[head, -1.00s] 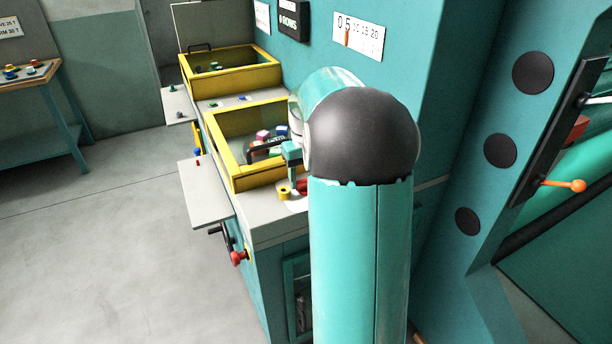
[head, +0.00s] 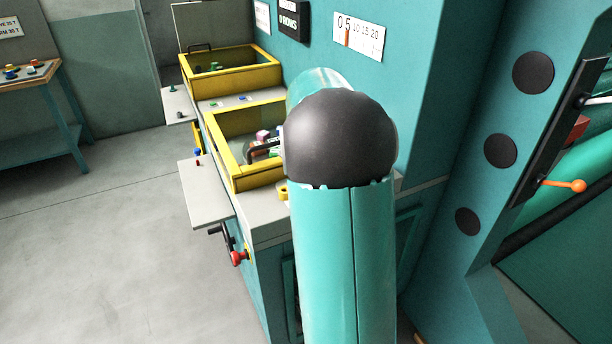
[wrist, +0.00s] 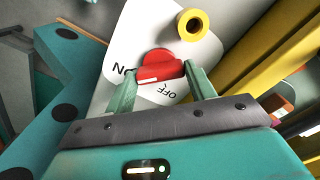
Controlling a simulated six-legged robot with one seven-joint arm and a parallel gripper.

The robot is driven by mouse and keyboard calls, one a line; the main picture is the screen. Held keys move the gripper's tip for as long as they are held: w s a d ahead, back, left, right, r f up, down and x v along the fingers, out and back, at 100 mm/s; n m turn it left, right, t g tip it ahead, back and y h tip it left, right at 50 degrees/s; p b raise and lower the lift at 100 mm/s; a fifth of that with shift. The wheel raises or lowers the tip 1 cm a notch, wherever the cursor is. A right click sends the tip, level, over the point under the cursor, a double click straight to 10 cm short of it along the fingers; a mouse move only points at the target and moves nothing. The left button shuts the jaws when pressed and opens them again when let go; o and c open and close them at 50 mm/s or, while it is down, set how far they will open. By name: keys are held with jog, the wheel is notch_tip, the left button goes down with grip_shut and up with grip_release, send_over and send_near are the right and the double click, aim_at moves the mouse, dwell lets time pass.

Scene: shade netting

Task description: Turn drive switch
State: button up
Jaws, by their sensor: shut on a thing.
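The drive switch is a red round knob (wrist: 158,68) with a pale pointer line, on a white plate (wrist: 140,30) lettered ON and OFF in the wrist view. The ON lettering is to the knob's left and the OFF lettering is below it, near the gripper. My gripper (wrist: 160,75) has its two green fingers on either side of the knob and is shut on it. The knob's underside is hidden. In the head view my arm hides the gripper and the knob.
A yellow collar with a dark centre (wrist: 192,25) stands beside the knob. Yellow-framed bins (head: 232,178) lie to the left on the console. A red-ended crank (head: 238,258) sticks out of its front. A teal panel with black discs (head: 500,150) stands at right.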

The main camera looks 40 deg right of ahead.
dwell(0.5)
jog(key=o, duration=1)
notch_tip(320, 180, up, 14)
jog(key=shift+f, duration=0.1)
jog(key=s+a+r+n+t, duration=0.1)
jog(key=s+a+n+t, duration=0.15)
jog(key=a, duration=0.75)
jog(key=s+a+n+t, duration=0.1)
jog(key=s+a+n, duration=0.3)
jog(key=a, duration=0.5)
jog(key=s+a+f+n, duration=0.2)
jog(key=s+a, duration=0.1)
jog(key=a, duration=0.1)
jog(key=s+a+f+n+t, duration=0.1)
jog(key=s+a+f, duration=0.1)
jog(key=s+a, duration=0.2)
jog(key=s+a+f+n+t, duration=0.1)
jog(key=s+a+f+n, duration=0.1)
jog(key=s+a+f, duration=0.1)
jog(key=shift+s+a+n, duration=0.25)
jog(key=shift+a+n, duration=0.1)
jog(key=shift+a, duration=0.2)
